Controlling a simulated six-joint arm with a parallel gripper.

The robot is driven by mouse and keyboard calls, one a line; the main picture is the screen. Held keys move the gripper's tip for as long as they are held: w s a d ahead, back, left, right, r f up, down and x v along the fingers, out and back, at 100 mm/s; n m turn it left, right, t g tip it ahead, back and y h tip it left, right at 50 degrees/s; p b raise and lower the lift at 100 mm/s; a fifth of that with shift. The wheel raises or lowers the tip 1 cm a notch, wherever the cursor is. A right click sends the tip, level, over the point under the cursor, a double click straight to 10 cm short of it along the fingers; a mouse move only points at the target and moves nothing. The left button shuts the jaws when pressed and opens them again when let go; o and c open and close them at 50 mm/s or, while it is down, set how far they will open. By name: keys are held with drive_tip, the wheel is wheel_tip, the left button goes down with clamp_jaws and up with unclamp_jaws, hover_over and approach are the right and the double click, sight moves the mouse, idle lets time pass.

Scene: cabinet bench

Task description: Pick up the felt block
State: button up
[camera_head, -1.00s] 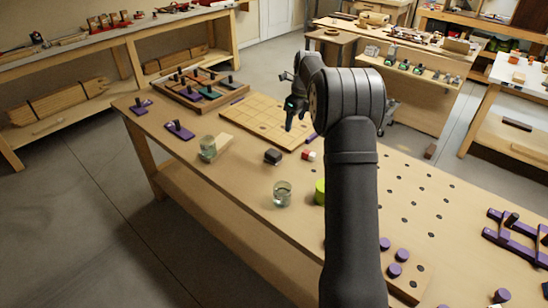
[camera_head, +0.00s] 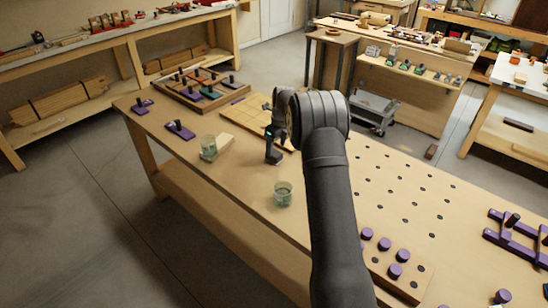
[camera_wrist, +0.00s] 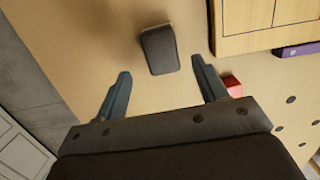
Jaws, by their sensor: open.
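A dark grey block with rounded edges, which looks like the felt block (camera_wrist: 159,48), lies on the bench top in the wrist view. It is ahead of my gripper (camera_wrist: 160,65), roughly between the lines of the two fingers and a little beyond the fingertips. The fingers are spread wide with nothing held. In the head view my gripper (camera_head: 273,155) points down over the bench and hides the block.
A small red block (camera_wrist: 232,86) lies just right of the right finger. A wooden grid board (camera_head: 250,112) lies beyond. Glass jars stand nearer, one at front (camera_head: 283,194) and one at left (camera_head: 208,148). A pale block (camera_head: 225,142) lies beside the left jar.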

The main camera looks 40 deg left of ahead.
sight(274, 152)
drive_tip(key=f, duration=0.2)
drive_tip(key=a+f, duration=0.1)
drive_tip(key=f, duration=0.2)
drive_tip(key=shift+w+a, duration=0.1)
drive_tip(key=shift+a, duration=0.1)
drive_tip(key=c, duration=1)
